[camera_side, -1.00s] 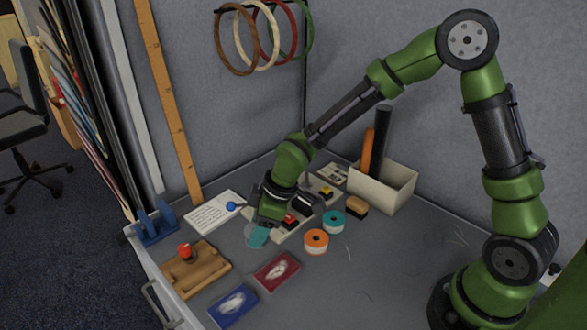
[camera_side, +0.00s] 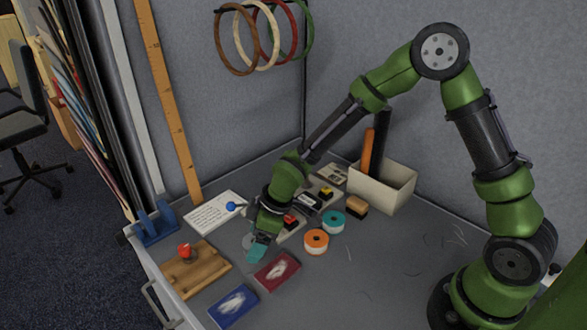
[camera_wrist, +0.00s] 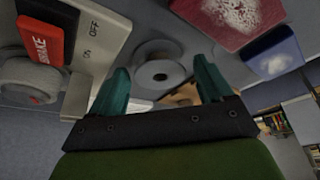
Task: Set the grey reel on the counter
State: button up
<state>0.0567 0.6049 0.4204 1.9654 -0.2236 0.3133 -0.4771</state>
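The grey reel (camera_wrist: 182,72) lies flat, its round hole facing up, in the wrist view. In the side view it shows only in part (camera_side: 248,241), beside my fingertips. My gripper (camera_wrist: 160,84) has its two teal fingers apart, with the reel showing between and beyond them; nothing is held. In the side view my gripper (camera_side: 259,252) hangs low over the table in front of the pale device. That device (camera_wrist: 108,37) carries a red switch marked BRAKE and a grey wheel. I cannot tell whether the fingertips touch the reel.
An orange reel (camera_side: 316,239) and a teal reel (camera_side: 333,220) stand right of my gripper. Red (camera_side: 276,271) and blue (camera_side: 233,305) packets lie in front. A wooden board (camera_side: 207,272) with a red knob is left. The right-hand tabletop is mostly clear.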

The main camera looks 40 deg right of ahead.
jog(key=v, duration=1.1)
jog(key=s+d+r+m+t, duration=0.2)
jog(key=s+d+r+m, duration=0.3)
jog(key=s, duration=0.3)
jog(key=s+d+r+m+t+h, duration=0.1)
jog(key=s+d+r+m+t, duration=0.1)
jog(key=s+d+r+m, duration=0.3)
jog(key=s+r+m, duration=0.3)
jog(key=shift+s+d, duration=0.15)
